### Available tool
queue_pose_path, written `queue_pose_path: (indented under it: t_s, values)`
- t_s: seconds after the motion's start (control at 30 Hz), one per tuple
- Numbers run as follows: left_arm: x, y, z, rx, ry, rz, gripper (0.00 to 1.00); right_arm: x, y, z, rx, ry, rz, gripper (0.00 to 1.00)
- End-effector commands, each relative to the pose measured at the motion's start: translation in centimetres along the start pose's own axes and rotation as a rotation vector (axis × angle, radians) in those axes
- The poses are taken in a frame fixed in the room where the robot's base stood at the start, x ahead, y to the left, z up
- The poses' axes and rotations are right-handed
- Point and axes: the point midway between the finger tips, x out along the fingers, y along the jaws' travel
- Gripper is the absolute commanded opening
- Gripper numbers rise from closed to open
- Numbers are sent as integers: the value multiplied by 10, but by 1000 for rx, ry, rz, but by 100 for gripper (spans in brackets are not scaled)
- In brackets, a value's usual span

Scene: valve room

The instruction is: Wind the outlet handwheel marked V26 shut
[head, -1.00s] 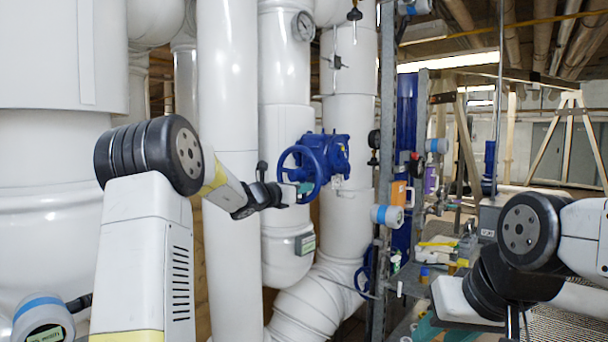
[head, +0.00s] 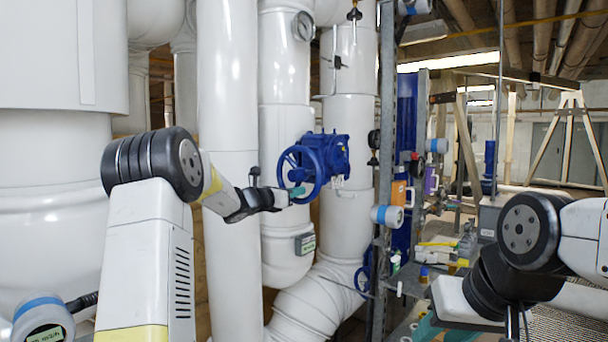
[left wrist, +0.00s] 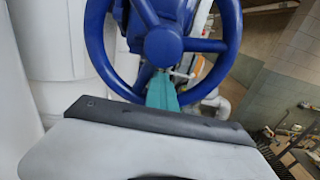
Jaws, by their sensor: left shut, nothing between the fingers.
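The blue handwheel (head: 289,158) stands upright on the front of a blue valve body (head: 335,152) on a white pipe. No V26 marking is legible. My left gripper (head: 298,191) is at the wheel's lower part, its teal fingertips shut and empty. In the left wrist view the handwheel (left wrist: 96,45) fills the upper middle, with its hub and spokes showing. The teal fingers of the left gripper (left wrist: 162,92) overlap the lower rim below the hub; whether they touch it I cannot tell.
Large white pipes (head: 228,120) stand close beside my left arm. A second blue handwheel (head: 364,278) sits lower down by a metal upright.

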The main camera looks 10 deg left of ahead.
Motion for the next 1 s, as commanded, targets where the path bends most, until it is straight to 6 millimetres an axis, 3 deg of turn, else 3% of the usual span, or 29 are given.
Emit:
queue_pose_path:
  t_s: [1.0]
  values:
    - [0, 35, 7, 1, -2, 2, 0, 0, 0, 0, 0, 0, 0, 36]
